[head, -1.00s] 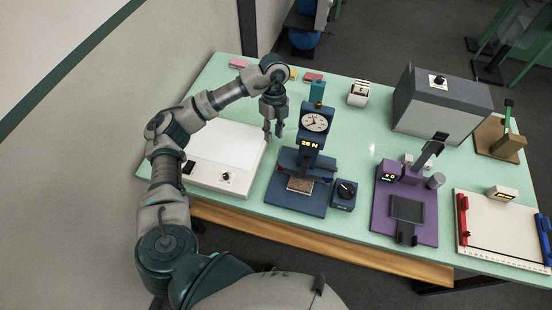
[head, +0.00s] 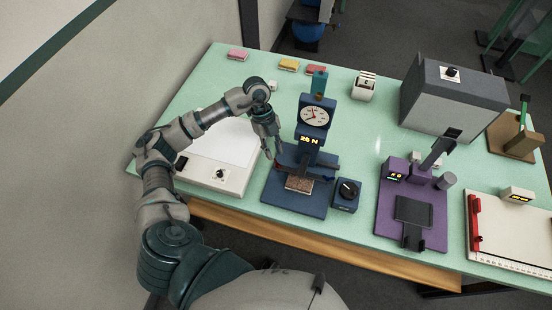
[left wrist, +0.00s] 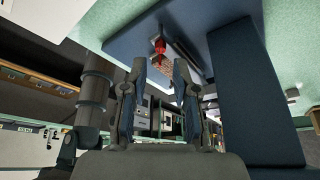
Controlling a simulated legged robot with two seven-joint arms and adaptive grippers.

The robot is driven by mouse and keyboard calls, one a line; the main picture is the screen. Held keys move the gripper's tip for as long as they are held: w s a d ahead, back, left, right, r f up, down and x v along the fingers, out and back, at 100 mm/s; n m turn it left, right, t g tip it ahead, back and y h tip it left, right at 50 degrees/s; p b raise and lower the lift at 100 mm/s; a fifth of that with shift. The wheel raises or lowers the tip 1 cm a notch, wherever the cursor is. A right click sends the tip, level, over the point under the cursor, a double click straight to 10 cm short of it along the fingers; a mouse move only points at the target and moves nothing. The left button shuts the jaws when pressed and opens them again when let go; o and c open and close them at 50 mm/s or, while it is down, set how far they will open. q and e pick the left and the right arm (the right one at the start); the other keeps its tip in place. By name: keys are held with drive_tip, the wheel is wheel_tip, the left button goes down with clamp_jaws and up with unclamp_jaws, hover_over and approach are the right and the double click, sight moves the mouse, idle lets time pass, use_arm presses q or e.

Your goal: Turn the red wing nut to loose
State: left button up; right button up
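The red wing nut (left wrist: 158,46) shows in the left wrist view on the blue test stand, just beyond my fingertips. In the head view a small red bit of it (head: 277,167) shows at the left side of the stand, partly hidden by my gripper. The blue test stand (head: 315,130) has a round dial and a display reading 26 N. A brown speckled piece (head: 299,184) lies at its base. My left gripper (head: 274,157) is at the stand's left side; in the left wrist view (left wrist: 159,68) its fingers are apart with nothing between them. My right gripper is not in view.
A white-topped box (head: 203,174) with a knob stands left of the stand. A small blue knob box (head: 346,195) is at its right. A purple device (head: 428,231) is further right. Pink, yellow and red blocks lie at the back.

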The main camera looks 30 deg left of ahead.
sight(278, 165)
use_arm(q)
drive_tip(key=x, duration=0.3)
drive_tip(key=shift+s+d+f, duration=0.15)
drive_tip(key=shift+d+f, duration=0.1)
drive_tip(key=shift+d, duration=0.15)
drive_tip(key=shift+d+f, duration=0.1)
drive_tip(key=shift+f, duration=0.15)
clamp_jaws()
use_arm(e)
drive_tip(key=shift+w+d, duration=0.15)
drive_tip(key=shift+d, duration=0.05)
